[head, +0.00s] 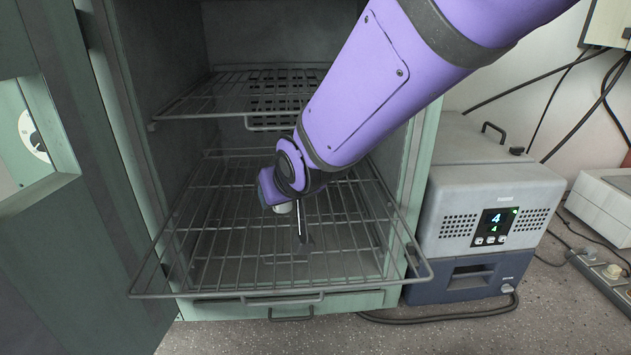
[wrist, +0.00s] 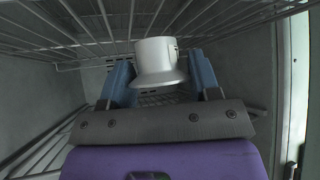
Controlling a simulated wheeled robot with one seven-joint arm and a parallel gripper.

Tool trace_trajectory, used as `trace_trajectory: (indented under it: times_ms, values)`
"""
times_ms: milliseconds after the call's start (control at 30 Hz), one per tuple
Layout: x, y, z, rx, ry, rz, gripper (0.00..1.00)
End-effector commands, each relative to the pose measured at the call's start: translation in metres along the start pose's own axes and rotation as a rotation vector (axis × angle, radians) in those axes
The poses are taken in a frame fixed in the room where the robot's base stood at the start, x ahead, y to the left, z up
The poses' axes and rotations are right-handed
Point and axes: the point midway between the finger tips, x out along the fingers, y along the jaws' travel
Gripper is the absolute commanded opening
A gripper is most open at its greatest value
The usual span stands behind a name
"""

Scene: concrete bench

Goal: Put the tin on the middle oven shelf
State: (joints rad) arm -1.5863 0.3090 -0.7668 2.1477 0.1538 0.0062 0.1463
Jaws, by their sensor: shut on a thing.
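My gripper (wrist: 162,78) is shut on a pale grey-white tin (wrist: 155,62), with a blue finger on each side of it in the wrist view. The tin has a flared rim toward the camera. In the head view only a small pale part of the tin (head: 284,208) shows below my gripper; my arm hides the rest. The tin appears above a pulled-out wire shelf (head: 215,245) and below the upper wire shelf (head: 215,100) of the oven (head: 165,60). I cannot tell whether the tin touches the lower of these shelves.
The oven's green door (head: 60,240) stands open at the left. The pulled-out shelf looks bare around my gripper. The upper shelf (wrist: 60,35) passes close overhead in the wrist view. A grey and blue device (head: 485,220) with a lit display stands to the right of the oven.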

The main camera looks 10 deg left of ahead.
Motion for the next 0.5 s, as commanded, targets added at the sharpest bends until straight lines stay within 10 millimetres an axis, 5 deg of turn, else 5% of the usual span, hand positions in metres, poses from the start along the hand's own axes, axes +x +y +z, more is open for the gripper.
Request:
trace_trajectory:
  times_ms: [200, 500]
  values:
    - [0.007, 0.001, -0.004, 0.001, -0.001, 0.0, 0.3]
    - [0.029, 0.0, 0.02, 0.002, 0.0, -0.001, 0.3]
